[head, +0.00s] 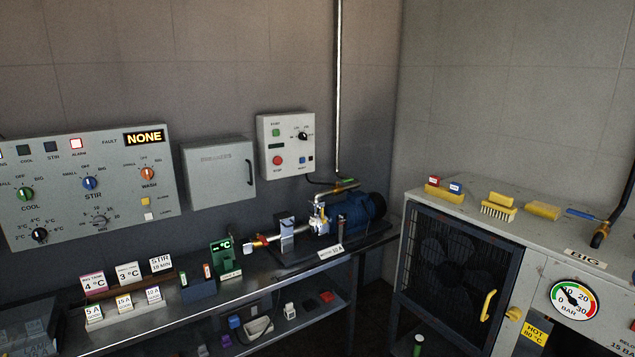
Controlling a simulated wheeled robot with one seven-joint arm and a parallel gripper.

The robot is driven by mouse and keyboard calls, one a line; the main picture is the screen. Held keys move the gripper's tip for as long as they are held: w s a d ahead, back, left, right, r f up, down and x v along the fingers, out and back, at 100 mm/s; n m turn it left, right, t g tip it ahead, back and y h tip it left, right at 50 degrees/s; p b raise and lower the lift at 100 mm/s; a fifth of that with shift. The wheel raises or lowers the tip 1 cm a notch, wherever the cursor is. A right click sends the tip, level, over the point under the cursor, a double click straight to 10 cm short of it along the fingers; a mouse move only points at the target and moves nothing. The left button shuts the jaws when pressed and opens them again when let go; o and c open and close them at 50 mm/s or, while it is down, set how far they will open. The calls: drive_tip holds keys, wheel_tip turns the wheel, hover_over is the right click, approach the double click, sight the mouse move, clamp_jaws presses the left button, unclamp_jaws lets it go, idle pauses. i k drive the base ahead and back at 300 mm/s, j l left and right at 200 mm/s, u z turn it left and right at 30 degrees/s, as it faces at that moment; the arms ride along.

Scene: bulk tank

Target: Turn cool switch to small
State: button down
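The control panel (66,222) is on the back wall at the far left, its left edge cut off by the picture. The cool switch is a green knob (26,194) above the word COOL. Its marks read OFF and BIG, with a cut-off word ending in ALL at the left. Its pointer is too small to read surely. My gripper is not in view.
A blue stir knob (90,183), orange wash knob (148,174) and black temperature knob (39,235) share the panel. The display (144,138) reads NONE. Below, a bench (190,306) carries label cards and a pump (361,213).

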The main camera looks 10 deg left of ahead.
sight(24, 193)
drive_tip(key=u, duration=1.65)
drive_tip(key=i+j+z, duration=0.15)
drive_tip(key=i+j, duration=0.2)
drive_tip(key=i+j+z, duration=0.2)
drive_tip(key=i+j, duration=0.25)
drive_tip(key=i+j+z, duration=0.15)
drive_tip(key=i+j, duration=0.35)
drive_tip(key=i+j+z, duration=0.15)
drive_tip(key=i+j, duration=0.25)
drive_tip(key=j, duration=0.15)
drive_tip(key=i+j+z, duration=0.2)
drive_tip(key=i+j, duration=0.15)
drive_tip(key=j, duration=0.2)
